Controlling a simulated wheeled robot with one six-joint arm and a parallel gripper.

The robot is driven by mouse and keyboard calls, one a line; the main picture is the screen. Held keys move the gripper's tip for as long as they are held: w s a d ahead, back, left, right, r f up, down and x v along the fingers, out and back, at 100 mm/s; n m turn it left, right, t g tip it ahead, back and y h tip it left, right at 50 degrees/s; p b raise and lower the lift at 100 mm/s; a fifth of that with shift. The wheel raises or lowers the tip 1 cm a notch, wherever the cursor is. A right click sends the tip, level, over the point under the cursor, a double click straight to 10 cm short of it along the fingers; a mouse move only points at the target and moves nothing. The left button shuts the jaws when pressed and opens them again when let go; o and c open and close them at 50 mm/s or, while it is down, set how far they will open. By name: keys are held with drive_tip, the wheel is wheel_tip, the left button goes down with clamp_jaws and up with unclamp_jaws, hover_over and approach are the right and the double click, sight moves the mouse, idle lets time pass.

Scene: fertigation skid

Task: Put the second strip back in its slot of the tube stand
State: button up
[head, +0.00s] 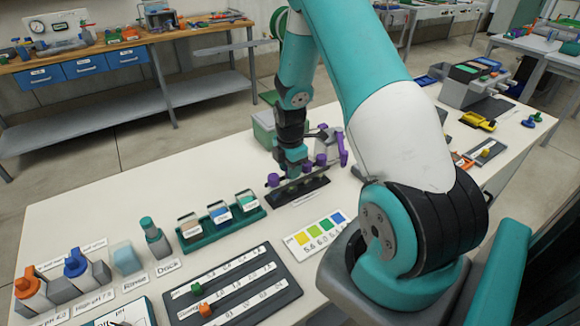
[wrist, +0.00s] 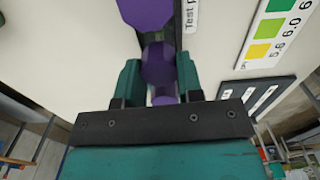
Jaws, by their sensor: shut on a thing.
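The tube stand (head: 312,190) is a low dark rack in the middle of the table, with purple tops (head: 273,180) along it. My gripper (head: 292,168) points down just above the stand. In the wrist view my gripper (wrist: 158,82) is shut on a purple-topped strip (wrist: 158,64) between its teal fingers. Another purple top (wrist: 145,12) shows beyond it. The strip's lower end is hidden, so I cannot tell whether it is inside a slot or above it.
A colour chart (head: 320,234) lies in front of the stand. A green rack (head: 224,222) with several small containers stands to the left, and a dark labelled board (head: 230,292) lies nearer. A purple-and-grey device (head: 341,150) is close behind on the right. Bare table lies at the back left.

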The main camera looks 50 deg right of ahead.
drive_tip(key=o, duration=1)
drive_tip(key=shift+r+p, duration=2.8)
drive_tip(key=shift+r, duration=0.8)
